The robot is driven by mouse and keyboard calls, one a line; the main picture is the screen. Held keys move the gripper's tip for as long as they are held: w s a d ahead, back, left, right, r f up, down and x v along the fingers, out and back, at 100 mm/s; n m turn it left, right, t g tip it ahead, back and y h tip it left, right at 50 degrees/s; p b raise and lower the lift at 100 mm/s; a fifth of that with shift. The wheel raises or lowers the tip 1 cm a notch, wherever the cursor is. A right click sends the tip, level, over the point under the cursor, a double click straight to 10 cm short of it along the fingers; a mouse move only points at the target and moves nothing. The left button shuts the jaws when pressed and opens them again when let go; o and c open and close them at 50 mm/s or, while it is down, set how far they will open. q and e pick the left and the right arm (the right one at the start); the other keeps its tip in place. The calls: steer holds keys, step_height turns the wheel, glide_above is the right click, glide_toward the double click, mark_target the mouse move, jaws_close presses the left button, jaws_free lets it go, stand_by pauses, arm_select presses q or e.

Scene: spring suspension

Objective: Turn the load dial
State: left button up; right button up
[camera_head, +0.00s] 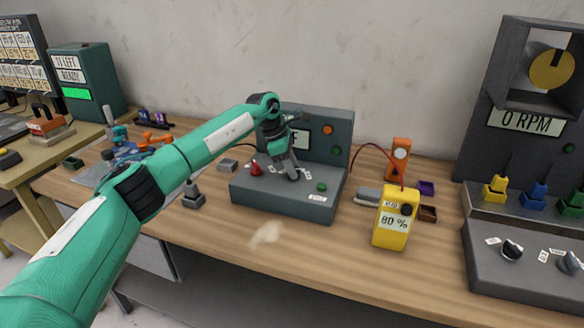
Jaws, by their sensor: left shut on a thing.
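My left gripper (292,176) comes down from the upper left onto the sloped top of a dark grey console (270,204). It is shut on a small dark knob there, apparently the dial, which the fingers mostly hide. Small white labels lie around it, too small to read. A red knob (256,169) is to the left of the gripper and a green button (322,187) to the right. The console's upright back panel has a screen (299,139) partly hidden by my wrist. My right gripper is not in view.
A yellow meter (396,218) reading 80 % and an orange device (399,158) stand right of the console. A machine showing 0 RPM (527,121) stands at the far right, with two dark knobs on its front. Bare wooden bench (330,260) lies in front of the console.

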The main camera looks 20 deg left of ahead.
arm_select(q)
steer(key=shift+r, duration=0.1)
steer(key=o, duration=1)
steer(key=shift+c, duration=0.2)
steer(key=shift+a+r, duration=0.2)
steer(key=shift+r, duration=0.15)
steer(key=b+v, duration=0.1)
steer(key=v, duration=1.2)
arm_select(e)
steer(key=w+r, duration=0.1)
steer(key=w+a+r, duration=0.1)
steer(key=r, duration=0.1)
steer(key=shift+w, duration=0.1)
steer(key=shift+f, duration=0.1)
